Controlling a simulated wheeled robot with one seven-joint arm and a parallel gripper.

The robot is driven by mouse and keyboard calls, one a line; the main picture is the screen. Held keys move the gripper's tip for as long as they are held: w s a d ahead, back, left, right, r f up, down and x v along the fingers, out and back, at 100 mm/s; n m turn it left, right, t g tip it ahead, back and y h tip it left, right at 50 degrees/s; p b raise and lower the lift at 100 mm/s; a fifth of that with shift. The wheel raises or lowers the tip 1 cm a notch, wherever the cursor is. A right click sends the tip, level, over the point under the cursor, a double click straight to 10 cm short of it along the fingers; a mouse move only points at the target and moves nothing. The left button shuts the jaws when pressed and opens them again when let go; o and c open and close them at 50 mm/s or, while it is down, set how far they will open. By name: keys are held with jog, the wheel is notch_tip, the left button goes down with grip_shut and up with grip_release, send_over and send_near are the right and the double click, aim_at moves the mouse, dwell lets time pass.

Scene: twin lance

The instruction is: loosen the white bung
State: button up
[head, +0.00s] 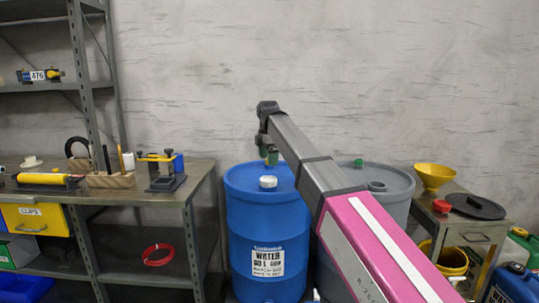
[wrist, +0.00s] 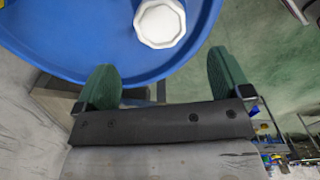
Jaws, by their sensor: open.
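The white bung (head: 268,182) sits on the top of the blue drum (head: 268,225), which bears a white "WATER" label. My gripper (head: 271,157) is above the drum top in the head view, apart from the bung. In the wrist view its two green fingers (wrist: 165,78) are spread wide with nothing between them, and the bung lies beyond the fingertips.
A grey drum (head: 385,185) stands right of the blue one, partly behind my arm. A workbench (head: 130,195) with tools is at left. A yellow funnel (head: 434,176) and a black lid (head: 476,206) sit on a stand at right. A wall is behind.

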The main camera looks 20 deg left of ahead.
aim_at(268, 179)
jog(key=shift+f, duration=4.6)
jog(key=c, duration=1)
jog(key=n, duration=0.5)
jog(key=shift+n, duration=0.4)
jog(key=n, duration=0.3)
